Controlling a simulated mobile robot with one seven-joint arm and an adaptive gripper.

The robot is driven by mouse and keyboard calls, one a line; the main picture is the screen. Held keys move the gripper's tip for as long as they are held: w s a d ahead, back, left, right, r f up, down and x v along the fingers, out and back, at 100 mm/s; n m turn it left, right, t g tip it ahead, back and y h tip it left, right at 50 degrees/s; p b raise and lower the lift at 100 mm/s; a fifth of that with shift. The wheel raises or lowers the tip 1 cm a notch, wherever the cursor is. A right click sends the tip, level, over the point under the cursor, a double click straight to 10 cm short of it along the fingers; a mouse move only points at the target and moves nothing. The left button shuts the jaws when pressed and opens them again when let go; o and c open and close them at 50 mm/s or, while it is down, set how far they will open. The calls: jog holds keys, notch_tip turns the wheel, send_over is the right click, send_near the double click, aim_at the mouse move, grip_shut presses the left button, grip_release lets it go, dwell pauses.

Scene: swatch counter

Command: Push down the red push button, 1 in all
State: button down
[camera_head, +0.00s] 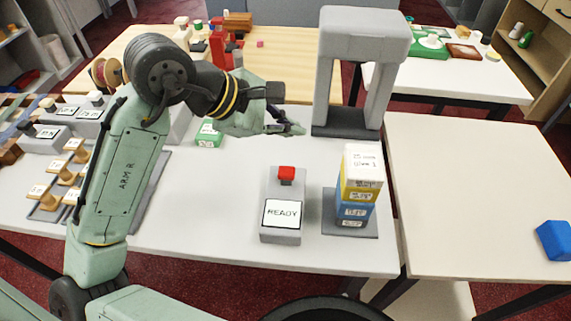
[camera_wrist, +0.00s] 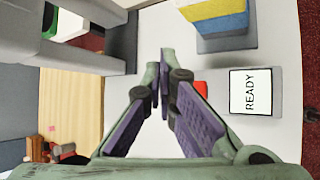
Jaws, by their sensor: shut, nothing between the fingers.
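The red push button (camera_head: 286,173) stands on top of a grey box (camera_head: 282,232) on the white counter. A label reading READY (camera_head: 282,214) is on the front of the box. In the head view my gripper (camera_head: 300,129) is above the counter, behind the button and apart from it. In the wrist view my gripper (camera_wrist: 165,52) is shut and empty. There the red button (camera_wrist: 201,89) shows just right of the fingers, partly hidden by them, and the READY label (camera_wrist: 250,92) is farther right.
A stack of white, yellow and blue boxes (camera_head: 357,190) stands on a grey plate right of the button. A grey arch (camera_head: 362,20) stands behind. A green box (camera_head: 208,135) and wooden pegs lie left. The counter in front of my arm (camera_head: 205,215) is clear.

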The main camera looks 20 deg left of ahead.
jog(key=b, duration=0.6)
send_over(288, 174)
notch_tip(288, 174, down, 7)
jog(key=shift+r, duration=0.1)
jog(key=shift+f+b, duration=0.4)
jog(key=shift+f, duration=0.6)
jog(key=shift+f, duration=0.1)
dwell(0.3)
jog(key=shift+f, duration=0.3)
jog(key=shift+f+b, duration=0.6)
jog(key=shift+f, duration=0.2)
dwell(0.8)
jog(key=shift+r, duration=0.15)
jog(key=shift+r+p, duration=1.1)
jog(key=shift+p, duration=0.15)
